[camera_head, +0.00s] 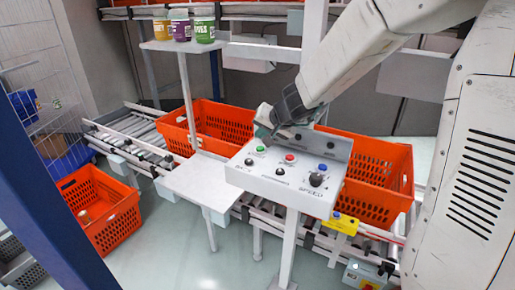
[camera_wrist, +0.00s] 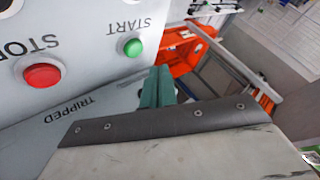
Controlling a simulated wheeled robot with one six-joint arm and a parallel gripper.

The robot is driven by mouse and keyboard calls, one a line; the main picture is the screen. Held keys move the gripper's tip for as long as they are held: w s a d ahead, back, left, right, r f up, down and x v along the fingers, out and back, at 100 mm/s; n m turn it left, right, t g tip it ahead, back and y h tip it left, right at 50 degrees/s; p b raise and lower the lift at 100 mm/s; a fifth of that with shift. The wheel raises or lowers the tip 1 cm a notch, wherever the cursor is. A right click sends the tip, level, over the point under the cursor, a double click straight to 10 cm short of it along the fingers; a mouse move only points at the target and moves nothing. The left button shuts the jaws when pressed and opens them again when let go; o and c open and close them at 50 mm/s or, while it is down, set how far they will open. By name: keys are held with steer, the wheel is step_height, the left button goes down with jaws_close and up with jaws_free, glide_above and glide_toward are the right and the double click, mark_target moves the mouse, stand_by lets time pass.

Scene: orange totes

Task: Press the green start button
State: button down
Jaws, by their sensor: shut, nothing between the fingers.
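The green start button (camera_head: 260,149) is on the left of the grey control panel (camera_head: 240,178). In the wrist view the green button (camera_wrist: 133,47) sits beside the word START. My gripper (camera_head: 263,131) is above and behind the button in the head view. In the wrist view its teal fingertips (camera_wrist: 158,80) are together, with nothing between them. They appear just below and to the right of the button there, apart from it in the picture. The exact gap to the panel is hard to tell.
A blue button (camera_head: 322,167) and black knobs are on the panel. Orange totes (camera_head: 375,205) stand on the conveyor behind. A small grey table (camera_head: 195,183) is at left.

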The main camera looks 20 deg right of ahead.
mark_target(260, 149)
steer(key=shift+f, duration=0.95)
steer(key=shift+f, duration=0.1)
stand_by(1.4)
steer(key=shift+s+f, duration=0.15)
steer(key=shift+f, duration=0.15)
